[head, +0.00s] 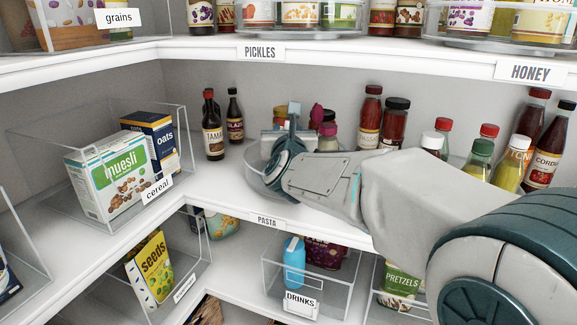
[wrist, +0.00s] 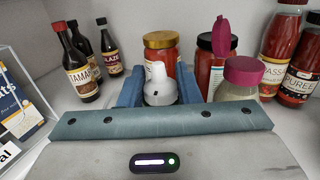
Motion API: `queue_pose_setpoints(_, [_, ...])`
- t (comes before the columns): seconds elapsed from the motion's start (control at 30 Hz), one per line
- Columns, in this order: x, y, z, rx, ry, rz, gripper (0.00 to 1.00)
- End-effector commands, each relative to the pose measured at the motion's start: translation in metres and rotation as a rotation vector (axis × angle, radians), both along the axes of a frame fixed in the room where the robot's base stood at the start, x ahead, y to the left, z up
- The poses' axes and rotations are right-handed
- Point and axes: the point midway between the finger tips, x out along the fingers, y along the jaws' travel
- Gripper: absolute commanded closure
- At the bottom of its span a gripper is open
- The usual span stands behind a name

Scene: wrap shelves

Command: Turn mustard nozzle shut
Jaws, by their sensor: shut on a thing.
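My gripper (wrist: 160,88) is shut on the mustard nozzle (wrist: 158,72), a pale cone on a grey collar, with one blue finger on each side. The nozzle's tip points up. The bottle body below it is hidden by my gripper's palm in the wrist view. In the head view my gripper (head: 287,150) reaches left over a clear round tray (head: 256,180) on the middle shelf. The nozzle cannot be made out there.
A jar with a magenta lid (wrist: 245,72) and a black-lidded jar (wrist: 216,45) stand close right of my gripper. A gold-lidded jar (wrist: 161,40) is behind. Dark sauce bottles (wrist: 77,62) stand left. A cereal bin (head: 165,190) stands farther left.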

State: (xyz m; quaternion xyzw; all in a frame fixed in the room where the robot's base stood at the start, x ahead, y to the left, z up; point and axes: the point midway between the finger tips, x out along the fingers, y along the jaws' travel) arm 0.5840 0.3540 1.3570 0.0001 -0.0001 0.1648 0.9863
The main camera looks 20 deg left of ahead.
Motion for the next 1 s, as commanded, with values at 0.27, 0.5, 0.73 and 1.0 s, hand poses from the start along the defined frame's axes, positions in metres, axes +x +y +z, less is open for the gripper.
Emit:
queue_pose_setpoints(0.27, [-0.0001,0.0000,-0.0003,-0.001,0.001,0.000,0.77])
queue_pose_setpoints(0.5, [-0.0002,0.0005,0.0004,-0.001,0.001,-0.005,0.77])
queue_pose_setpoints(0.73, [-0.0002,0.0013,0.0019,0.001,-0.001,-0.049,0.77])
queue_pose_setpoints(1.0, [-0.0001,0.0012,0.0017,0.000,0.000,-0.121,0.77])
